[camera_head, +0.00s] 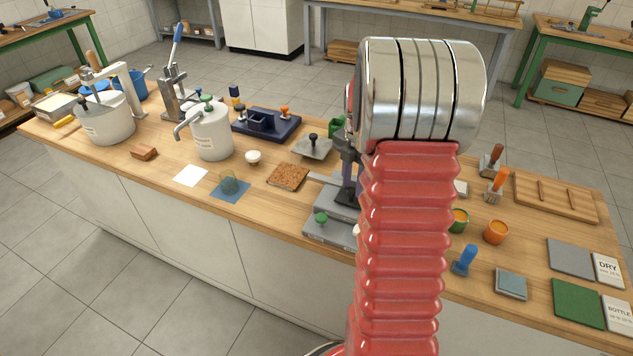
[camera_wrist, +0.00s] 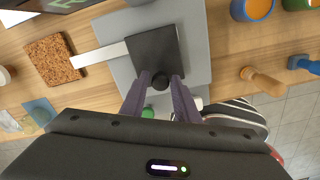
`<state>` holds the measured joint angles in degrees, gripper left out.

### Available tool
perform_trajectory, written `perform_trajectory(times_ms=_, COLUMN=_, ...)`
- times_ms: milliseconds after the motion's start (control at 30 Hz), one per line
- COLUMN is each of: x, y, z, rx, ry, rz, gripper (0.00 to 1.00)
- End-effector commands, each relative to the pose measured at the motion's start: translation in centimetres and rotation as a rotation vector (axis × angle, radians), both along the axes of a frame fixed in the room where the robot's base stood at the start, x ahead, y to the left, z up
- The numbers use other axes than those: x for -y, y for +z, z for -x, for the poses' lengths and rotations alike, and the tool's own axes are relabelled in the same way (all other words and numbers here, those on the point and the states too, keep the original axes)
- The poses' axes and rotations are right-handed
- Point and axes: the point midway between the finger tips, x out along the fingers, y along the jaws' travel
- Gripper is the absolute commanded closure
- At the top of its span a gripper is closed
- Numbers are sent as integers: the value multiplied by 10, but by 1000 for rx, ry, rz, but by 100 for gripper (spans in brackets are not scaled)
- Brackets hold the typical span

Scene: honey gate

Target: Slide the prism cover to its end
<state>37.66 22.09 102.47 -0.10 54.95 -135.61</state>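A dark square plate (camera_wrist: 155,50) with a black round knob (camera_wrist: 160,82) lies on a grey base, and I take it to be the prism cover. A pale flat strip (camera_wrist: 98,55) runs from its left side to the cork pad. My gripper (camera_wrist: 161,80) has its two purple fingers down on either side of the knob, with no clear gap, so it looks shut on it. In the head view my gripper (camera_head: 348,168) is over the same dark plate (camera_head: 348,196), partly hidden by my red arm.
The grey base (camera_head: 322,228) carries a green knob (camera_head: 320,218). The cork pad (camera_head: 288,177) lies left of it, beside a small white cup (camera_head: 253,157). A grey plate with a black knob (camera_head: 313,147) stands behind. Orange (camera_head: 496,232) and green cups stand to the right.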

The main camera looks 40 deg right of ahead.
Motion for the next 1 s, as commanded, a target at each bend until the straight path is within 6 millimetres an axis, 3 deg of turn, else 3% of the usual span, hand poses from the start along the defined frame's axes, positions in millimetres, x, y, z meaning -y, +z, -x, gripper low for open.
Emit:
perform_trajectory(times_ms=167, x=-1, y=-1, z=1, rx=-4, ry=0, rz=-4, gripper=60)
perform_trajectory(times_ms=467, x=-2, y=0, z=1, rx=-5, ry=0, rz=-5, gripper=60)
perform_trajectory(times_ms=1000, x=-2, y=29, z=1, rx=-5, ry=0, rz=-5, gripper=60)
